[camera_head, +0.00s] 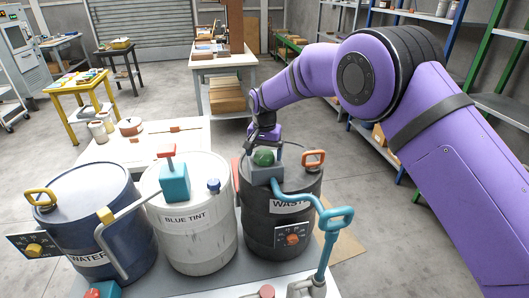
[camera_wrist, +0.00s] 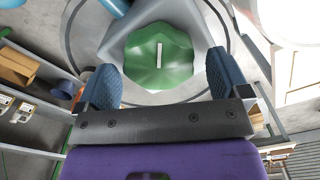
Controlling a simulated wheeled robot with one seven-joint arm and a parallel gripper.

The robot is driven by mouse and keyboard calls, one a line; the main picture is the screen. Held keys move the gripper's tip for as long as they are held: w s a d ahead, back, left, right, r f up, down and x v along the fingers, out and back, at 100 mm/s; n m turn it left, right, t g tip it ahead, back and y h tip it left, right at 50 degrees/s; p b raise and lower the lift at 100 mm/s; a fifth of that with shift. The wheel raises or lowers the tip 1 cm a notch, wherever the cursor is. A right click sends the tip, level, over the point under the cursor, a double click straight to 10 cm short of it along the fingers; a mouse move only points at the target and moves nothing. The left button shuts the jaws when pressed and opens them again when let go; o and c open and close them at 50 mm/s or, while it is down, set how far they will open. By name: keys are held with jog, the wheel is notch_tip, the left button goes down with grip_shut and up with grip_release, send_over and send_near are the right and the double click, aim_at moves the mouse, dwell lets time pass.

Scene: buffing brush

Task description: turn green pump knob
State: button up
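The green pump knob (camera_head: 264,157) sits on a grey pump block (camera_head: 262,174) on top of the black WASTE drum (camera_head: 283,225). In the wrist view the knob (camera_wrist: 158,57) is a scalloped green disc with a white line mark, standing roughly upright in the picture. My gripper (camera_wrist: 162,80) is open, with its two blue padded fingers on either side of the knob's near edge. A gap shows between the fingers and the knob. In the head view my gripper (camera_head: 262,140) is just behind and above the knob, partly hidden.
A white BLUE TINT drum (camera_head: 195,225) with a teal pump and a blue WATER drum (camera_head: 95,220) stand to the left. Tables and shelves are farther back.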

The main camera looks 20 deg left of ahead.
aim_at(265, 153)
notch_tip(265, 153, up, 11)
dwell(0.7)
jog(key=shift+f, duration=0.1)
jog(key=d+r+t, duration=0.1)
jog(key=d+r, duration=1.4)
jog(key=d, duration=0.3)
jog(key=s+d+r+t+y, duration=0.1)
jog(key=s+d+r, duration=0.25)
jog(key=d, duration=0.45)
jog(key=s+d+r, duration=0.3)
jog(key=d+r, duration=0.1)
jog(key=d, duration=0.3)
jog(key=s+d+r+t, duration=0.2)
jog(key=s+d, duration=1.2)
jog(key=s+d+f, duration=0.3)
jog(key=s+d, duration=0.1)
jog(key=s, duration=0.3)
jog(key=s+d+f+t+h, duration=0.1)
jog(key=s+d+f, duration=0.2)
jog(key=s, duration=0.5)
jog(key=shift+d+m, duration=0.4)
